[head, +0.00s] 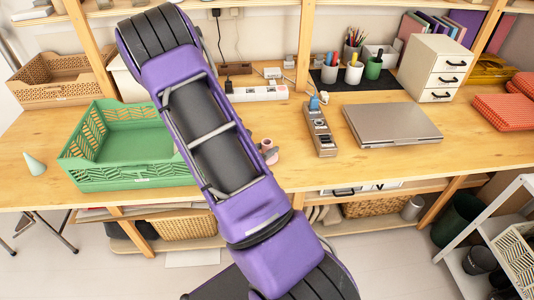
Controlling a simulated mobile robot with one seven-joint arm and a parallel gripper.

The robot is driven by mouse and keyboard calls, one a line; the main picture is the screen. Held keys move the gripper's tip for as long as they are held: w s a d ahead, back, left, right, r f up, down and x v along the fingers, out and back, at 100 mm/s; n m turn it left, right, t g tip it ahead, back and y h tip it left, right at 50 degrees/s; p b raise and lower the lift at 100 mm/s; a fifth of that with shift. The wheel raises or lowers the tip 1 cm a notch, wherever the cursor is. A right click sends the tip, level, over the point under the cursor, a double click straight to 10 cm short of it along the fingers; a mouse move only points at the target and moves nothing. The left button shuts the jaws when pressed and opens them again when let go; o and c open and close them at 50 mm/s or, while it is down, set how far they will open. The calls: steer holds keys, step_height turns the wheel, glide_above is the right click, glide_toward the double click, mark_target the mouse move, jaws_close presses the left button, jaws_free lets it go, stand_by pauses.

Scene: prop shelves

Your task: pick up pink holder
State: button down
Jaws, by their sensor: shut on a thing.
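A small pink holder (267,145) shows just right of my purple arm, over the front part of the wooden desk. My arm hides part of it. A small grey part of my gripper (271,156) shows against it, and the gripper is shut on the holder. The rest of my gripper is hidden behind the arm. I cannot tell whether the holder touches the desk.
A green crate (125,184) stands left of my arm, with a pale cone (34,165) beside it. A power strip (320,128) and closed laptop (392,124) lie to the right. Cups of pens (353,73) stand behind. The front right desk is clear.

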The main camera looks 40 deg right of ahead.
steer(key=shift+r, duration=0.1)
step_height(320, 180, up, 10)
steer(key=p, duration=0.1)
steer(key=shift+p, duration=0.3)
steer(key=shift+a, duration=0.1)
